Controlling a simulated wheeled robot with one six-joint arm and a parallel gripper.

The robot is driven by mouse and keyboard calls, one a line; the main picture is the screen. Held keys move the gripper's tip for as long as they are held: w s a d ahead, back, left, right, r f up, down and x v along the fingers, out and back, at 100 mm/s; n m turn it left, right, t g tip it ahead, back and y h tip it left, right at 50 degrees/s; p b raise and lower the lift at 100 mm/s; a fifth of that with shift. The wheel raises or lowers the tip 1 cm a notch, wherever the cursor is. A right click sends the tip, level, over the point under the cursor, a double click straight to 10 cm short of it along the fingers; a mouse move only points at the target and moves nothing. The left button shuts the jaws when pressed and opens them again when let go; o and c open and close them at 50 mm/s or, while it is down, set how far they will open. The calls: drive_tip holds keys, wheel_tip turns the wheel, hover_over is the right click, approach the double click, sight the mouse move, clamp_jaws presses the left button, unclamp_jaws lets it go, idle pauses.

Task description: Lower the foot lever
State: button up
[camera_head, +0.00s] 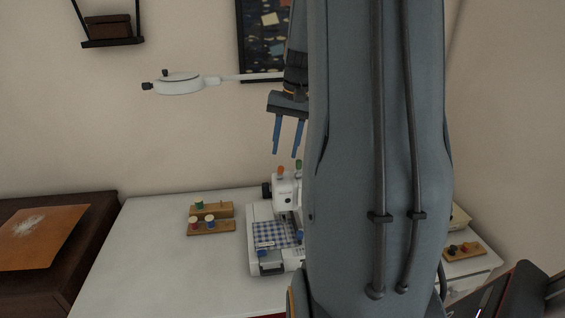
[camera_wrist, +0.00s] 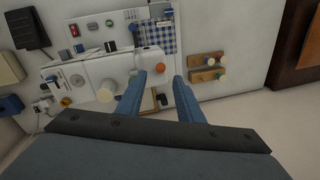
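A white sewing machine (camera_head: 286,188) stands on the white table, partly hidden behind my arm. A blue-checked cloth (camera_head: 272,234) lies on its bed and also shows in the wrist view (camera_wrist: 163,40). My gripper (camera_head: 286,153) is above the machine, pointing down, its two blue fingers apart with nothing between them. I cannot make out the foot lever in either view.
Wooden spool holders (camera_head: 212,227) stand left of the machine. A white lamp (camera_head: 180,84) reaches across at the left of my gripper. A dark cabinet with an orange sheet (camera_head: 40,237) is at far left. The table's front left is clear.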

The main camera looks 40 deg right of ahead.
sight(281, 166)
drive_tip(key=f, duration=0.2)
drive_tip(key=f+p, duration=0.1)
drive_tip(key=f, duration=0.1)
drive_tip(key=a+f+p, duration=0.1)
drive_tip(key=f, duration=0.1)
drive_tip(key=shift+w+f, duration=0.3)
drive_tip(key=shift+w, duration=0.1)
clamp_jaws()
